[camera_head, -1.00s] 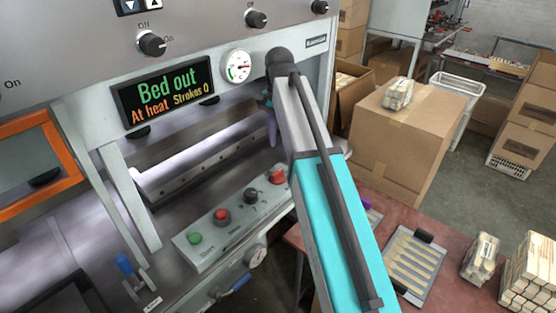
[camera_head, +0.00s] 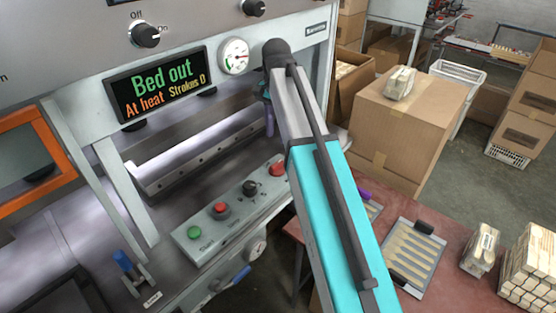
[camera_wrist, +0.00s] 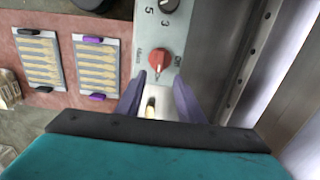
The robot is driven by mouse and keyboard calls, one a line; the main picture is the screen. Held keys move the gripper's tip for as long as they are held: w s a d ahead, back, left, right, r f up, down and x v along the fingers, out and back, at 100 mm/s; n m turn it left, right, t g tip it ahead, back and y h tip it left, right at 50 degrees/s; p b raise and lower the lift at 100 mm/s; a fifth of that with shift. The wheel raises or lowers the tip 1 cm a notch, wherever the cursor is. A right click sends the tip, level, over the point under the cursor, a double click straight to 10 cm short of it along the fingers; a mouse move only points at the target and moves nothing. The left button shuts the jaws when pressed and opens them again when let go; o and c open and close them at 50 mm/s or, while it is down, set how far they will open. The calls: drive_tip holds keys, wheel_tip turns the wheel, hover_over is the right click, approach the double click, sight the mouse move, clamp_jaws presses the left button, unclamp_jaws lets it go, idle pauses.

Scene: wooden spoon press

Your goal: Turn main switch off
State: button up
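The main switch is a red rotary knob (camera_wrist: 159,62) at the end of the grey control panel (camera_wrist: 150,35) in the wrist view, with small lettering beside it. Its ridge looks roughly upright there; I cannot read its setting. In the head view the red knob (camera_head: 277,169) sits at the panel's right end, partly beside my arm. My gripper (camera_wrist: 160,84) is open, its two purple fingers apart, with the knob just beyond the fingertips and roughly centred between them. No contact shows. In the head view one purple finger (camera_head: 269,121) hangs above the panel; the rest is hidden behind my arm.
The panel also carries a green button (camera_head: 194,233), a red button (camera_head: 221,210) and a black knob (camera_head: 249,188). The press display (camera_head: 158,86) reads "Bed out, At heat, Strokes 0". A red table (camera_head: 455,262) with spoon trays stands at the right.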

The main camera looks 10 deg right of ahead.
sight(277, 163)
drive_tip(key=shift+f+p, duration=1.35)
drive_tip(key=shift+f, duration=4.75)
drive_tip(key=shift+c, duration=0.4)
clamp_jaws()
